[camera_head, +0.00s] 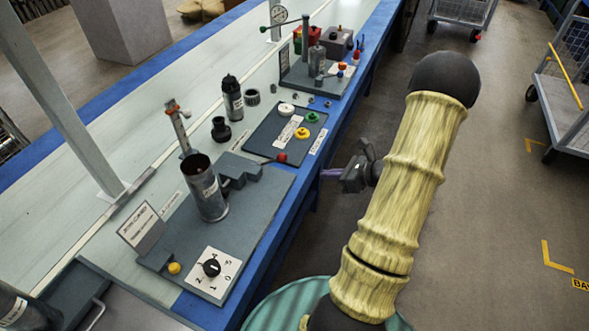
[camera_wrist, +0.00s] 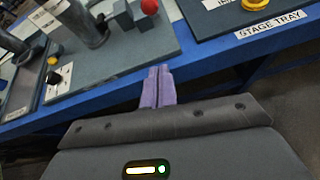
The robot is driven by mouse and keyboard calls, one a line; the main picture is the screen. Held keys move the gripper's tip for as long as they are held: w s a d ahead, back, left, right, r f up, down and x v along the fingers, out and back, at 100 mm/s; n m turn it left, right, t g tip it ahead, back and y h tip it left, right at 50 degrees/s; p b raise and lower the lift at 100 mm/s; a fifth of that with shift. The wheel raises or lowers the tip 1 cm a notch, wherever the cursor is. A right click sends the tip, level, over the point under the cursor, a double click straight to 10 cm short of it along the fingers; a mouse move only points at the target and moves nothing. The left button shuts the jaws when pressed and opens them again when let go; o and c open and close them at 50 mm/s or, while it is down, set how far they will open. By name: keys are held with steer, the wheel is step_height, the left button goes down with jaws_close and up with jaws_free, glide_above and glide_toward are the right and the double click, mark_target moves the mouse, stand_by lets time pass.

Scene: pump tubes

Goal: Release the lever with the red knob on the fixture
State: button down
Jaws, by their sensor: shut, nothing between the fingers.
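The red knob (camera_head: 282,158) shows at the right end of the grey clamp block (camera_head: 240,170) on the dark fixture plate (camera_head: 262,208). In the wrist view the red knob (camera_wrist: 149,6) is at the top edge, partly cut off, above small grey blocks (camera_wrist: 125,14). A metal cylinder (camera_head: 206,190) stands upright on the plate beside the block. My gripper (camera_head: 327,173) is just off the bench's blue front edge, to the right of the knob and apart from it. Its purple fingers (camera_wrist: 158,88) are together and empty.
The stage tray (camera_head: 262,137) with white, yellow and green parts lies just behind the fixture. A dial (camera_head: 212,267) and a yellow button (camera_head: 174,268) are on the plate's near part. A pump station (camera_head: 318,75) stands farther back. Floor to the right is free near my arm.

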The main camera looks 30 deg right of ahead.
steer(key=w+a+f, duration=0.1)
steer(key=w+a, duration=0.5)
steer(key=w, duration=0.3)
steer(key=shift+w+a+f+b, duration=0.25)
steer(key=shift+w+f+b, duration=0.05)
steer(key=shift+f+b, duration=0.15)
steer(key=shift+r, duration=0.15)
